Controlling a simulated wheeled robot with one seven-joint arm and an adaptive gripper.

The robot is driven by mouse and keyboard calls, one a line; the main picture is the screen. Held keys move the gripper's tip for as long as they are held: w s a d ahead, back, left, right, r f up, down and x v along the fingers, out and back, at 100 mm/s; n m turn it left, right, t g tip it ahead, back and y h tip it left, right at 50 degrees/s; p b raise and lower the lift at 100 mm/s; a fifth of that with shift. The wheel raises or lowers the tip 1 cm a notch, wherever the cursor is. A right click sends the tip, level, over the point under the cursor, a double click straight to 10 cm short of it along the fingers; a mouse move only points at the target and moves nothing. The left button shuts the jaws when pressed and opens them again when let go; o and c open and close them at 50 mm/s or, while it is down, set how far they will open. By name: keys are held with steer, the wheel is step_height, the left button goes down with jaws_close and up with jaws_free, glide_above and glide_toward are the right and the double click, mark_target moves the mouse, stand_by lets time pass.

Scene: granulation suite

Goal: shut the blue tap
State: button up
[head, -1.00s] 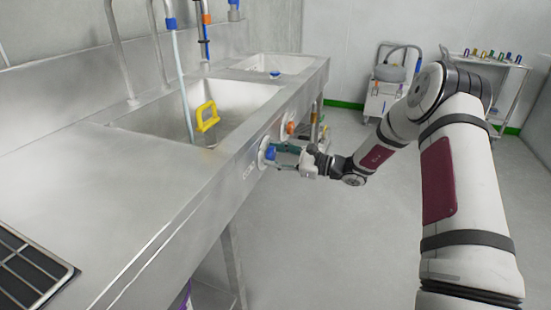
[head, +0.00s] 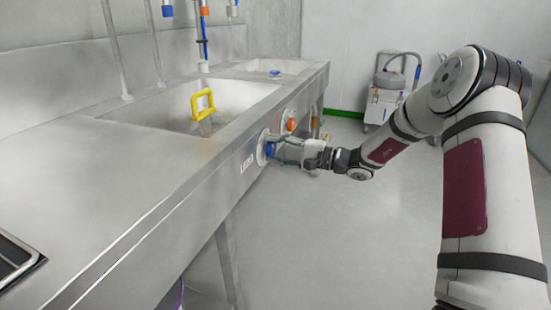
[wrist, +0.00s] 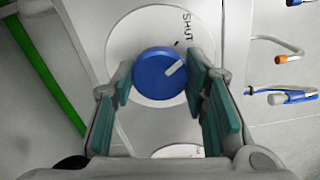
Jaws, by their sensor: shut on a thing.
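The blue tap (wrist: 155,79) is a round knob on a white dial plate (wrist: 125,40) on the sink's front panel. It also shows in the head view (head: 270,149). Its white pointer line slants up and right, on the side of the tick and the word SHUT; I cannot tell whether it lines up exactly. My gripper (wrist: 161,84) has its teal-padded fingers on either side of the knob and is shut on it. In the head view, my gripper (head: 280,150) reaches the panel from the right. No water stream shows under the blue-banded spout (head: 167,10).
An orange knob (head: 291,124) sits farther along the panel. A yellow frame (head: 202,104) stands in the near basin. A small blue item (head: 275,72) is at the far basin. A wheeled machine (head: 384,98) stands by the back wall. The floor to the right is clear.

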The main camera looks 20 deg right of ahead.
steer(key=shift+f+n+b, duration=0.15)
steer(key=shift+n+b, duration=0.95)
steer(key=shift+b, duration=0.1)
steer(key=o, duration=1.1)
steer(key=shift+o, duration=0.2)
steer(key=shift+d, duration=0.1)
steer(key=v, duration=1.2)
